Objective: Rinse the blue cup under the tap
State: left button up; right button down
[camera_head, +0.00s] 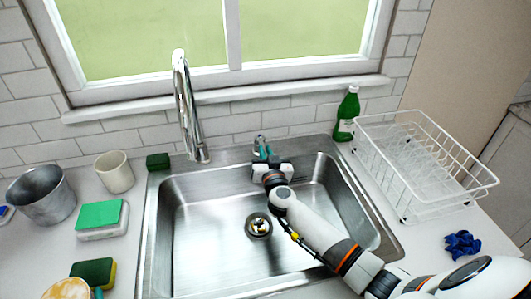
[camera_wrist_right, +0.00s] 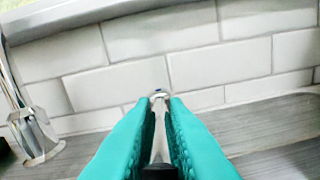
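The chrome tap (camera_head: 187,105) stands behind the sink, its spout over the back left of the basin; no water shows. The small tap handle (camera_head: 259,142) stands right of it on the rear sink rim. My right gripper (camera_head: 265,153) reaches the handle with teal fingers. In the right wrist view the fingers (camera_wrist_right: 159,115) lie close on either side of the metal handle (camera_wrist_right: 158,96), which fills the narrow gap. No blue cup can be made out; only a sliver of a blue object (camera_head: 5,213) shows at the left edge.
The sink (camera_head: 205,235) is empty. Left of it are a cream mug (camera_head: 115,172), a metal bucket (camera_head: 42,195), a green-topped box (camera_head: 101,219) and sponges (camera_head: 93,272). Right are a green bottle (camera_head: 347,113), a white dish rack (camera_head: 440,210) and a crumpled blue cloth (camera_head: 462,244).

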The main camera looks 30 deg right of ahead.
pick_arm(q)
jog(key=shift+r, duration=0.1)
jog(key=shift+r+p, duration=0.95)
jog(key=shift+p, duration=0.1)
jog(key=shift+r, duration=0.1)
pick_arm(e)
jog(key=d+n+y, duration=0.1)
jog(key=y, duration=0.1)
jog(key=n+y, duration=0.1)
jog(key=shift+s+d+t+y, duration=0.1)
jog(key=shift+d+t+y, duration=0.2)
jog(key=shift+d+y, duration=0.1)
jog(key=shift+a, duration=0.1)
jog(key=c, duration=1.4)
grip_release()
jog(key=shift+c, duration=0.2)
jog(key=shift+s, duration=0.1)
